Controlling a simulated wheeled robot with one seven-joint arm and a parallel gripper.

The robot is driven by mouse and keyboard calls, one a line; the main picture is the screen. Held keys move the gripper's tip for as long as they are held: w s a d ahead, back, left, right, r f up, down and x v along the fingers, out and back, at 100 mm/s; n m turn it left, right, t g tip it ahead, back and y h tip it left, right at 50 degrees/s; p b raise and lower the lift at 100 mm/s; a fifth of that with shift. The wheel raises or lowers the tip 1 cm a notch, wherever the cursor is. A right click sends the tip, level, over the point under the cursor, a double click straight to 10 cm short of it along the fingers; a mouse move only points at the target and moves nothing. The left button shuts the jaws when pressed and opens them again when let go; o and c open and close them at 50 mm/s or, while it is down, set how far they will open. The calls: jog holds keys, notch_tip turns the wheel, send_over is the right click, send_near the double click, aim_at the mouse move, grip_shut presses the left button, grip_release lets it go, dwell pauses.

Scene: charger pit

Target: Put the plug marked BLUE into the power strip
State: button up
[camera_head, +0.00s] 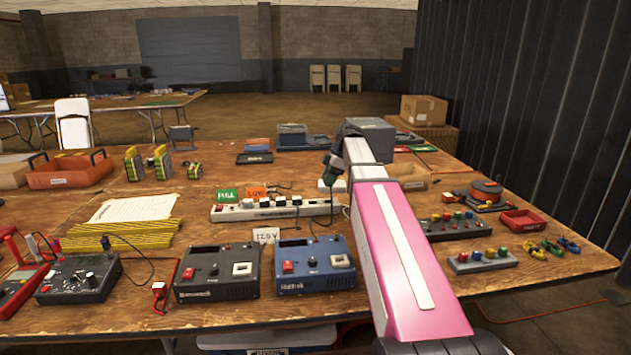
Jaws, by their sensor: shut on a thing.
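The white power strip (228,213) lies across the middle of the table, with several sockets or plugs along its top that are too small to tell apart. My gripper (331,181) is above and just behind the strip's right end, at the end of my pink and white arm. It is shut on a small plug, mostly hidden by the fingers. A dark cable (312,226) hangs from there towards the blue charger (314,266) in front. No BLUE marking is readable on the plug. The held plug looks apart from the strip.
A black charger (217,272) stands left of the blue one. Green and orange cards (256,193) stand behind the strip, and a 12.8 V card (266,235) in front. Terminal blocks (482,261) and a red tray (522,221) are right.

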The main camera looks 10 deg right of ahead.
aim_at(325, 203)
jog(key=shift+f, duration=3)
jog(key=shift+f, duration=0.4)
jog(key=o, duration=1.3)
jog(key=shift+r, duration=0.1)
jog(key=shift+r, duration=3.65)
